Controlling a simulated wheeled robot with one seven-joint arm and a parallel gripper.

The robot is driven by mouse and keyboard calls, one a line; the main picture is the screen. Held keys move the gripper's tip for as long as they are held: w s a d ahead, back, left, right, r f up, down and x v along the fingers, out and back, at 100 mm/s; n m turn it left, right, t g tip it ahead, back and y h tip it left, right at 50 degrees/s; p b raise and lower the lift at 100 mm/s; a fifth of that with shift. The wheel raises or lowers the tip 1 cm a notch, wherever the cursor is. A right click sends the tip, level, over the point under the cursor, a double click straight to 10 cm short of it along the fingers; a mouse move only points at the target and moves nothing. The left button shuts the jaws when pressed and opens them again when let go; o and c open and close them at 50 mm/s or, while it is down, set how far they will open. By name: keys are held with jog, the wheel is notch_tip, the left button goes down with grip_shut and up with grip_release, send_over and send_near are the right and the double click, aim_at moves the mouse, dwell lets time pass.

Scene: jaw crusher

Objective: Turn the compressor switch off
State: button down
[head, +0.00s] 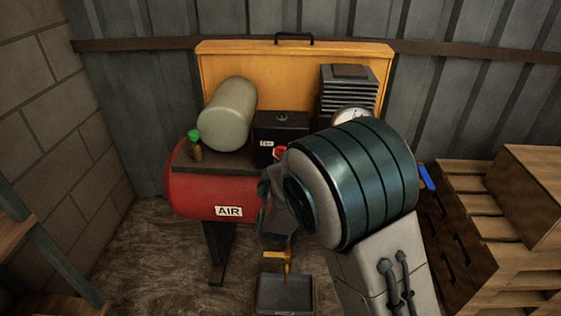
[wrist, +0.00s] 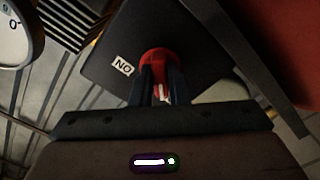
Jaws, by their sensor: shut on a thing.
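The compressor's black switch box (head: 280,130) sits on top of the red air tank, and it fills the upper middle of the wrist view (wrist: 190,40). Its red knob (wrist: 160,56) is between the two fingers of my gripper (wrist: 161,72), which is shut on it. A white mark shows on the knob between the fingers. A label reading ON, upside down, is left of the knob in the wrist view. In the head view only part of the red knob (head: 280,153) shows beside my arm. A label left of it is too small to read.
Wooden pallets (head: 470,205) stand right. A tray (head: 286,294) lies below. A shelf (head: 40,245) stands left.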

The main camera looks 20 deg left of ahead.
jog(key=c, duration=1.4)
grip_release()
jog(key=p+v, duration=0.1)
jog(key=v, duration=1.2)
jog(key=shift+s+d+p, duration=0.2)
jog(key=shift+s+p, duration=0.15)
